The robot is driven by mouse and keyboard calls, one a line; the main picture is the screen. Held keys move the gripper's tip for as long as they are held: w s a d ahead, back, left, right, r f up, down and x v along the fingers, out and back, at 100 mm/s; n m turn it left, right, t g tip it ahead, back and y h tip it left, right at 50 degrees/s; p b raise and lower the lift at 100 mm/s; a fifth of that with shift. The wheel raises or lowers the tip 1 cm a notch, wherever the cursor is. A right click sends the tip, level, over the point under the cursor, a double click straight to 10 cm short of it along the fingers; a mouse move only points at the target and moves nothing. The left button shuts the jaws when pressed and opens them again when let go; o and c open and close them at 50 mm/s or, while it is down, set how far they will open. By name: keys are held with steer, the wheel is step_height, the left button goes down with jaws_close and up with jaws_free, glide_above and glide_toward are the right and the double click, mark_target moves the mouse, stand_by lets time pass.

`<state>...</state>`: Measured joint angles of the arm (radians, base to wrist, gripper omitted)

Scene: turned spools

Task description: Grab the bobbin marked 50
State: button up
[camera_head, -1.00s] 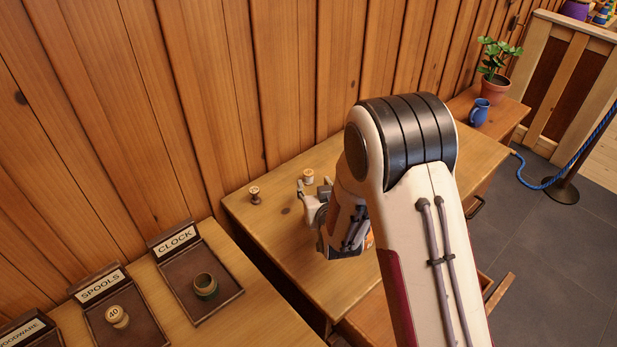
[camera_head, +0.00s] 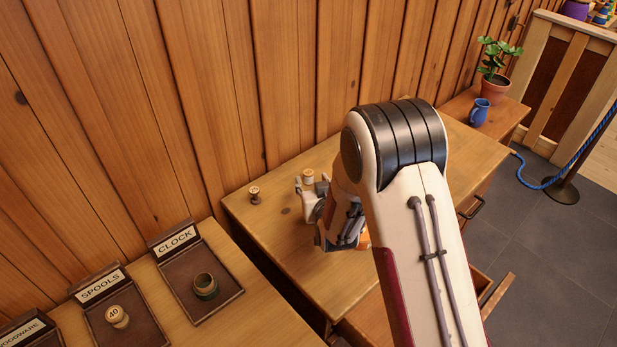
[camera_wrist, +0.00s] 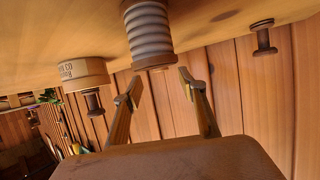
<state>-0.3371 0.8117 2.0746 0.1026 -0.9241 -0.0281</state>
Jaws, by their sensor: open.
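My gripper (camera_wrist: 156,88) is open and empty in the wrist view, which shows the table upside down. A spool wound with grey thread (camera_wrist: 150,35) stands just beyond the fingertips, roughly in line with the gap between them. A dark spool (camera_wrist: 263,37) stands apart at the right, and another dark spool (camera_wrist: 93,103) shows at the left by a pale labelled round piece (camera_wrist: 82,74). In the head view my gripper (camera_head: 309,192) is low over the table, beside a pale-topped bobbin (camera_head: 308,176). A darker bobbin (camera_head: 254,195) stands further left. I cannot read a 50 on any of them.
Trays stand at the lower left: the SPOOLS tray (camera_head: 148,336) holds a bobbin marked 40 (camera_head: 117,316), and the CLOCK tray (camera_head: 183,260) holds a dark ring-like piece (camera_head: 205,287). A plank wall (camera_head: 290,70) backs the table. A blue mug (camera_head: 479,112) and potted plant (camera_head: 494,85) stand right.

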mark_target(309, 173)
steer(key=shift+w, duration=0.1)
steer(key=shift+x, duration=2.5)
steer(key=shift+r, duration=0.1)
steer(key=c, duration=0.9)
